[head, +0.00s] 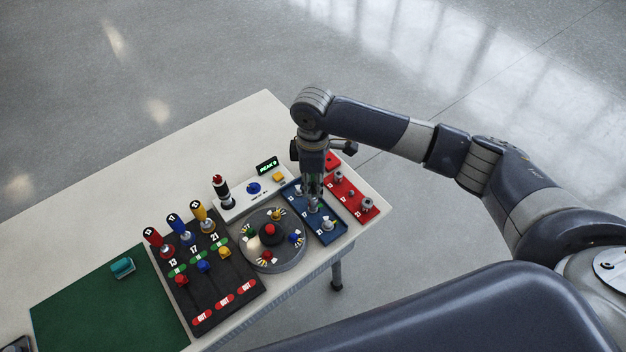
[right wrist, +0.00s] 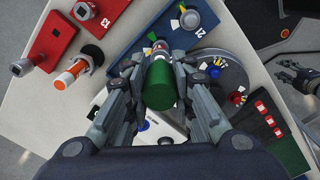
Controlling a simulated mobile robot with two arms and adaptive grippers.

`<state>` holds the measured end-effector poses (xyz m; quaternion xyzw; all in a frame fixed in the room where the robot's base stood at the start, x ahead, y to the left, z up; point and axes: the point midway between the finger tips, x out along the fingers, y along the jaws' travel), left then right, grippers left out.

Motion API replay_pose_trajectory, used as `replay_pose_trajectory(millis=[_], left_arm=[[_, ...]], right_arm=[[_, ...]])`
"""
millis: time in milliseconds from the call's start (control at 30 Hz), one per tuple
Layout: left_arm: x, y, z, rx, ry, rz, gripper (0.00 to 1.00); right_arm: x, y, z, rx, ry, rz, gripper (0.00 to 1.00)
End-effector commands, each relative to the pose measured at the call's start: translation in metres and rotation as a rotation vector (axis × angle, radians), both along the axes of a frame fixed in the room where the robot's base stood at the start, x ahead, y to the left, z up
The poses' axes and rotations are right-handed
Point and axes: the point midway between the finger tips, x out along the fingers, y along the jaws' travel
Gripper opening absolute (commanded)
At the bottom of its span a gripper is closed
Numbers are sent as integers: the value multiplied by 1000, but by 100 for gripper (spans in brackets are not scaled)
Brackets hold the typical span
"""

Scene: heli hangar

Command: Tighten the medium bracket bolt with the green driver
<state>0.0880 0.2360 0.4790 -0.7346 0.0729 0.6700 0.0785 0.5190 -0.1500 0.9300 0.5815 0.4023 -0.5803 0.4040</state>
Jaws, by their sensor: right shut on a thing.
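My right gripper (head: 313,190) points down over the blue bracket panel (head: 335,236) and is shut on the green driver (right wrist: 160,88). In the right wrist view the driver's round green end sits between the fingers. Its lower end reaches the panel near the middle bolt, by the mark 17; the gripper and handle hide most of that bolt, so I cannot tell whether it is seated. The bolt marked 21 (head: 327,224) is clear beside it, and also shows in the right wrist view (right wrist: 187,20). My left gripper (right wrist: 298,78) shows small at the right of the wrist view.
A red panel with bolts (head: 360,206) lies right of the blue one. A round turntable with a red knob (head: 269,231) and a white unit reading PEAK 0 (head: 240,207) are close left. A black rack (head: 207,287) holds upright drivers. A green mat (head: 95,305) lies farther left.

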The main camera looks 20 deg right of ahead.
Motion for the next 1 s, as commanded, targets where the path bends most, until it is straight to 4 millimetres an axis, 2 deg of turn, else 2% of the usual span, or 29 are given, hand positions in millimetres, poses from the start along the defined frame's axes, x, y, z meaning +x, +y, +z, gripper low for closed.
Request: replay_pose_trajectory(millis=[1000], left_arm=[[0,-2,-4,-3,1,-1,40]], right_arm=[[0,1,-11,1,0,1,0]])
